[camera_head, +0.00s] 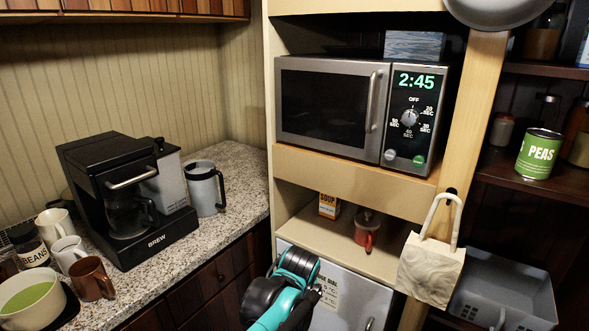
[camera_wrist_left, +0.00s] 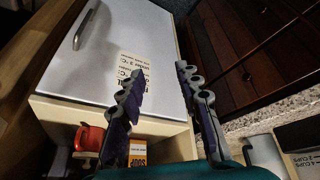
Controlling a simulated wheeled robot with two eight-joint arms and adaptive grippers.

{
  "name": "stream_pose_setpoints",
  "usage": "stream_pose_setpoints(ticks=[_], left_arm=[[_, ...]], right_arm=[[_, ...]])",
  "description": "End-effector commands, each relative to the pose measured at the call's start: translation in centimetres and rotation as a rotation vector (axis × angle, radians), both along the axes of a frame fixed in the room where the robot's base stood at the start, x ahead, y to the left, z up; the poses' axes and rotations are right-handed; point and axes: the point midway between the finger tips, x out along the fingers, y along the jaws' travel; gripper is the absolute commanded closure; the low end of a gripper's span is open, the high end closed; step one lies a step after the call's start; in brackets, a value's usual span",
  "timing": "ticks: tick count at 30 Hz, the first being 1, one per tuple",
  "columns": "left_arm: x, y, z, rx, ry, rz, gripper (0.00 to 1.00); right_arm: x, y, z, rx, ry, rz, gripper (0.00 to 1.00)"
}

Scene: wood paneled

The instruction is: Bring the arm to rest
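My left arm, teal and black, rises at the bottom middle of the head view. My right gripper is in neither view.
A microwave (camera_head: 335,105) sits higher. A coffee maker (camera_head: 125,200) and mugs stand on the left counter (camera_head: 190,243). A bag (camera_head: 431,268) hangs at right.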

Motion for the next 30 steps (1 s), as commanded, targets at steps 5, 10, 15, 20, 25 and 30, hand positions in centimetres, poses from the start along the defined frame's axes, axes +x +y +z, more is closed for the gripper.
stream_pose_setpoints(ticks=[5,10,15,20,25,30], left_arm=[[-5.5,7.6,2.3,-0.001,-0.043,-0.033,0.66],[-11.3,13.1,2.5,0.011,-0.096,-0.065,0.66],[-16.3,16.7,1.0,0.034,-0.148,-0.089,0.66],[-19.0,18.2,-0.3,0.053,-0.181,-0.104,0.66],[-19.7,18.7,-0.9,0.062,-0.191,-0.111,0.66],[-19.7,18.7,-0.9,0.062,-0.191,-0.111,0.66]], right_arm=[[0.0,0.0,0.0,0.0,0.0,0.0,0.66],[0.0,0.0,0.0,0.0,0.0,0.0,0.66],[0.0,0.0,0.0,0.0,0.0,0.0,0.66],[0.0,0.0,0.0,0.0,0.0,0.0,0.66],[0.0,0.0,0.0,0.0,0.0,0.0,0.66],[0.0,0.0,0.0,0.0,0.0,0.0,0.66]])
